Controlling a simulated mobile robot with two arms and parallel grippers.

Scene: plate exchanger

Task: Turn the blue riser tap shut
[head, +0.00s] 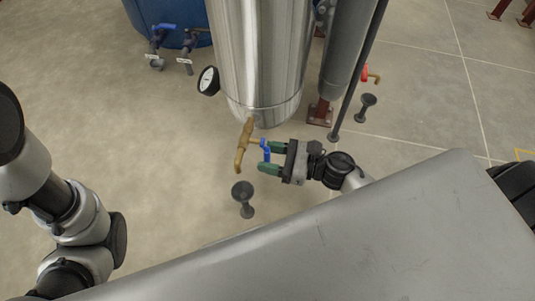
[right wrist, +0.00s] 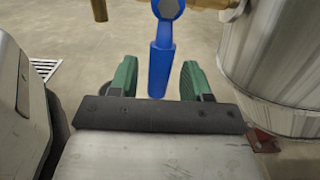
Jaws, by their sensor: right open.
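The blue tap handle (head: 266,149) sits on a brass tap (head: 243,143) that comes out low on the steel cylinder. In the right wrist view the blue handle (right wrist: 160,62) hangs down from its pivot, with its lower end between the two green fingers. My right gripper (head: 268,157) is open around the handle, and a gap shows on both sides of it in the right wrist view (right wrist: 160,82). The brass spout (right wrist: 99,9) shows at the upper left there. My left arm is at the left of the head view; its gripper is out of frame.
The steel cylinder (head: 262,55) stands right behind the tap, with a round gauge (head: 208,80) on its left. A dark funnel drain (head: 243,198) stands below the spout. A grey pipe and a red-handled tap (head: 366,72) are to the right. A blue tank (head: 165,12) stands at the back left.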

